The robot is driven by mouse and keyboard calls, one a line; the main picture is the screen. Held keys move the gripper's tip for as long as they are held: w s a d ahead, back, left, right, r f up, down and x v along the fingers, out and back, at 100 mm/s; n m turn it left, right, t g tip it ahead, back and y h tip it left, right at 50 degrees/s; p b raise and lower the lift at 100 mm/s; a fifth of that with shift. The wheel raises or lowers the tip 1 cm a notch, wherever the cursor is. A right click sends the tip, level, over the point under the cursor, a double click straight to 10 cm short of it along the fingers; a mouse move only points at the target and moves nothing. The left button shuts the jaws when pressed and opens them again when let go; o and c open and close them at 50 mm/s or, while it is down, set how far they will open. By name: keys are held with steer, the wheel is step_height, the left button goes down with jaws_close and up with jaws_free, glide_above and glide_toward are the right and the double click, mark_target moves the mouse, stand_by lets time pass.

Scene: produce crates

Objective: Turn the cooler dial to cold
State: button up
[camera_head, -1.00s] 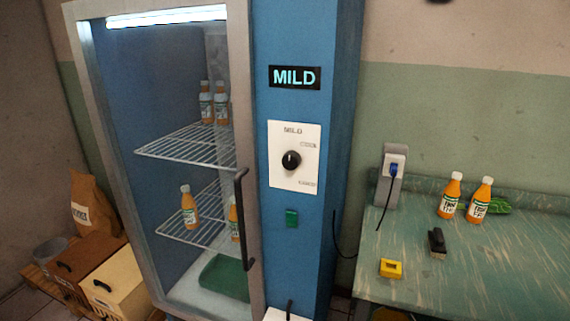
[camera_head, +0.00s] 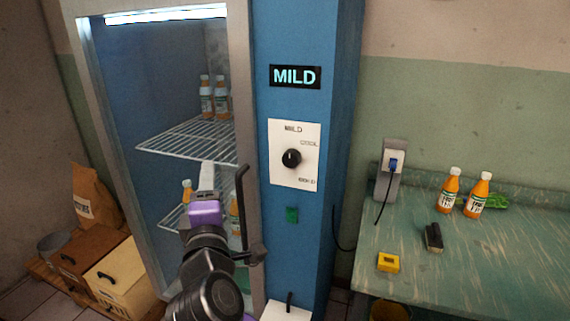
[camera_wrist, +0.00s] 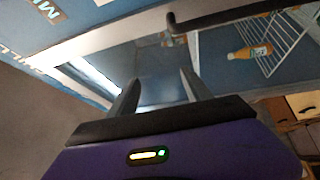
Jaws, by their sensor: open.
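The cooler dial (camera_head: 291,158) is a round black knob on a white plate (camera_head: 295,135) on the blue cooler front. The plate has a label reading MILD above the knob and smaller, blurred labels to its right. The knob's pointer is too small to read surely. A display (camera_head: 294,76) above it reads MILD in cyan. My gripper (camera_head: 207,177) is in front of the glass door, left of and below the dial, apart from it. In the wrist view my gripper (camera_wrist: 158,88) has its two fingers spread with nothing between them.
The cooler's dark door handle (camera_head: 243,215) stands between my gripper and the dial. A green switch (camera_head: 292,215) sits below the dial plate. The green table (camera_head: 490,265) at right holds two orange bottles, a yellow block (camera_head: 389,262) and a black-topped object (camera_head: 433,238).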

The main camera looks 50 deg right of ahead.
steer(key=s+d+r+g+h, duration=0.2)
steer(key=d+r+g+h, duration=0.2)
steer(key=g+h, duration=0.1)
steer(key=g, duration=0.6)
glide_toward(289, 161)
steer(key=d, duration=0.1)
steer(key=p+x, duration=0.1)
steer(key=x, duration=0.6)
steer(key=shift+w+p, duration=0.15)
steer(key=shift+p, duration=0.2)
jaws_close()
